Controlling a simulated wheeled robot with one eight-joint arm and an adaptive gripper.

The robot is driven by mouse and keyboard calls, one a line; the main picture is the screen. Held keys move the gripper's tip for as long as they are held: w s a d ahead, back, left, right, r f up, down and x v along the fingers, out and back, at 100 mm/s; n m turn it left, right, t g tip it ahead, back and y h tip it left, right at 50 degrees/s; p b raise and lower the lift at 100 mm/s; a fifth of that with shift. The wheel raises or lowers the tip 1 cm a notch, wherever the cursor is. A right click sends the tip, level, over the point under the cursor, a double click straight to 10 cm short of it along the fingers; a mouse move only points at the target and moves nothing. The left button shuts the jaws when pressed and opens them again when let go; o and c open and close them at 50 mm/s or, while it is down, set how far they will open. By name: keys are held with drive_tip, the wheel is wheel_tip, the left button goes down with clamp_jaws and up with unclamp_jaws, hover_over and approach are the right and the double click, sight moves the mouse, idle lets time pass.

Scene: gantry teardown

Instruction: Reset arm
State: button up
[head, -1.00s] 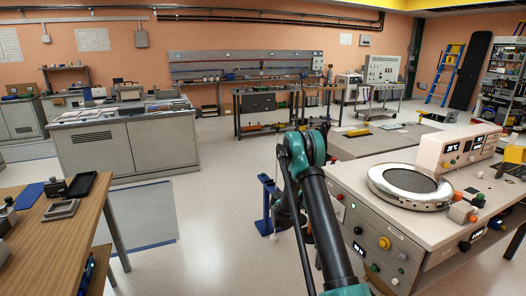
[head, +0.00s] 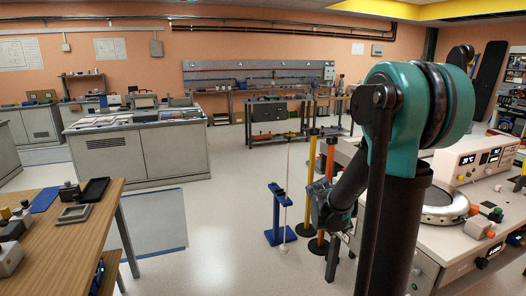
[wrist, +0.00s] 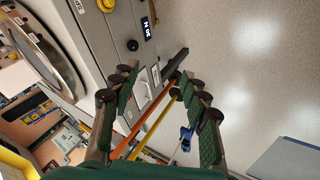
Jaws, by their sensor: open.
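My gripper (head: 334,256) hangs low in the head view, pointing down in front of the bench with the round plate. My teal elbow and dark arm link fill the right middle and hide part of that bench. In the wrist view my gripper (wrist: 158,80) has its two padded fingers spread, with nothing held between them. A grey bench front with a dark knob (wrist: 132,45) and a white switch (wrist: 146,88) lies beyond and left of the fingers. I cannot tell whether a finger touches the bench.
A yellow post (head: 310,180), an orange post (head: 324,158) and a blue stand (head: 278,215) are close beside my gripper. The round plate (head: 443,207) sits on the right bench. A wooden table (head: 70,235) is at left. Open floor (head: 215,230) lies between.

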drive_tip(key=s+a+f+y, duration=0.1)
drive_tip(key=s+a, duration=0.3)
drive_tip(key=s, duration=0.5)
drive_tip(key=s+a+f+y, duration=0.2)
drive_tip(key=s+a+y, duration=0.2)
drive_tip(key=s, duration=0.6)
drive_tip(key=shift+a, duration=0.65)
drive_tip(key=shift+s, duration=0.1)
